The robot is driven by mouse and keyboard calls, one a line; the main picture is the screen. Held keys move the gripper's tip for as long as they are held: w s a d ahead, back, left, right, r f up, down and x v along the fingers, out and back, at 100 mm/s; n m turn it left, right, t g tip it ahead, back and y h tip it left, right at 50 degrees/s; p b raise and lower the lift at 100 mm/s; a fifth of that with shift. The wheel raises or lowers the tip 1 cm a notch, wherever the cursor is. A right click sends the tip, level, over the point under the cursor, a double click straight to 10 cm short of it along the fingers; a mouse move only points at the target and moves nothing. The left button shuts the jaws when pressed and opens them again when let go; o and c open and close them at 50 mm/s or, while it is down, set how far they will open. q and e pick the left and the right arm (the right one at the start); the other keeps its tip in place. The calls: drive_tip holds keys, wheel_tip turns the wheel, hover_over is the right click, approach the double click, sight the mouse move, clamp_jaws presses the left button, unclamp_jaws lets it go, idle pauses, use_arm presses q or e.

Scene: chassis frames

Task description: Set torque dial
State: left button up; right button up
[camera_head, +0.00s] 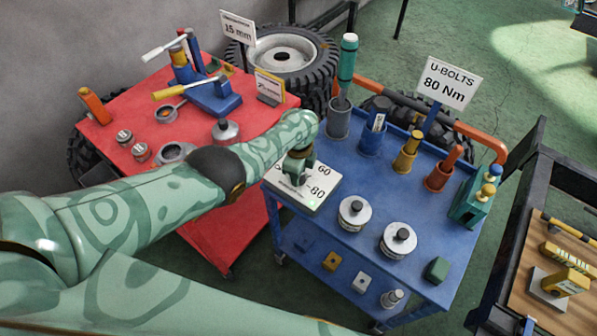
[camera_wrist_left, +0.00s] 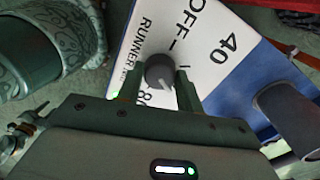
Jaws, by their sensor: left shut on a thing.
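The torque dial is a grey knob (camera_wrist_left: 160,73) on a white plate (camera_wrist_left: 223,25), marked OFF, 40, 80 and RUNNER in the left wrist view. In the head view the plate (camera_head: 325,187) sits at the near left corner of the blue cart, and 60 and 80 are readable. My left gripper (camera_head: 297,172) is down on the plate and hides the knob there. In the left wrist view my left gripper (camera_wrist_left: 158,90) has its fingers on both sides of the knob, shut on it. A sign (camera_head: 450,82) reads U-BOLTS 80 Nm. My right gripper is not in view.
The blue cart (camera_head: 315,225) also holds cups with tools and two round silver pieces (camera_head: 355,212). A red cart (camera_head: 120,105) with a blue press (camera_head: 208,90) stands left, under my left arm. A dark bench (camera_head: 520,230) stands right. Tyres (camera_head: 320,60) lie behind.

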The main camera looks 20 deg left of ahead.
use_arm(q)
drive_tip(key=m, duration=0.6)
drive_tip(key=shift+d, duration=0.15)
drive_tip(key=m, duration=0.5)
drive_tip(key=shift+m, duration=0.5)
drive_tip(key=o, duration=1)
wheel_tip(320, 180, up, 16)
drive_tip(key=p, duration=1)
drive_tip(key=shift+r, duration=0.15)
